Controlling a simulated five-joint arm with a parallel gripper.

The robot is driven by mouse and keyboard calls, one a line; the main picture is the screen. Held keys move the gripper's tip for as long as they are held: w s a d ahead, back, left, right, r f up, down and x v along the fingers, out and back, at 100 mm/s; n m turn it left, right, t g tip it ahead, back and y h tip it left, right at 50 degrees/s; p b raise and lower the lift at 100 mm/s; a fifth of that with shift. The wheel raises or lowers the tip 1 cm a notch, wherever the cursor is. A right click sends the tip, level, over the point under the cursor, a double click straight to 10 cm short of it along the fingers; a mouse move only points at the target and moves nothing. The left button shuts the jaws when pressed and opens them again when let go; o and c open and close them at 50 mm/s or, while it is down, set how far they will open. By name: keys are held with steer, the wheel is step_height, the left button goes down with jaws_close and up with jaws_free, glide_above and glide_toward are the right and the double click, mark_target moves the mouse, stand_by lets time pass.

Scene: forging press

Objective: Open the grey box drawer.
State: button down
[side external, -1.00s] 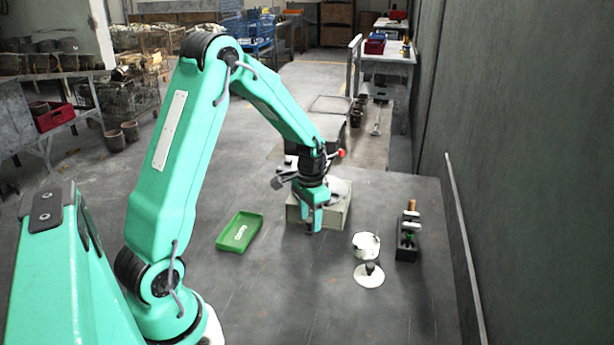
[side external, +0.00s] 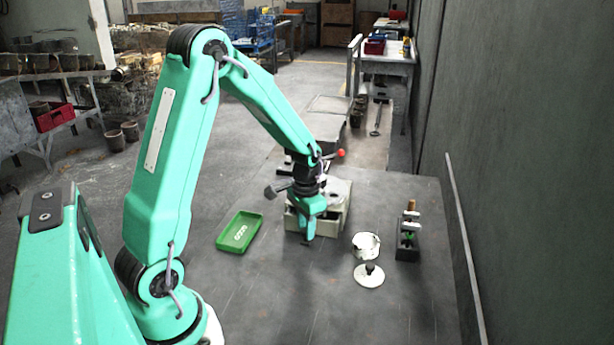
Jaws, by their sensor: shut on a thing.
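The grey box (side external: 340,219) stands on the dark table, with a round pale item on top of it. Its drawer (side external: 291,221) faces the near side and appears to be partly out, with a dark gap behind its front. My gripper (side external: 307,236) points down at the drawer front and is shut on the drawer's handle. The fingers and wrist hide the handle and much of the drawer front.
A green tray (side external: 240,232) lies left of the box. To the right are a white pot (side external: 366,245), a lid with a dark knob (side external: 369,275) and a dark rack (side external: 408,241) holding tools. The table's front is clear.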

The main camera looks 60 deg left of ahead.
steer(key=s+d, duration=0.4)
steer(key=shift+s+d, duration=0.15)
steer(key=shift+d, duration=0.05)
steer(key=c, duration=1.2)
jaws_free()
steer(key=shift+r, duration=0.15)
step_height(320, 180, up, 8)
steer(key=shift+f, duration=0.2)
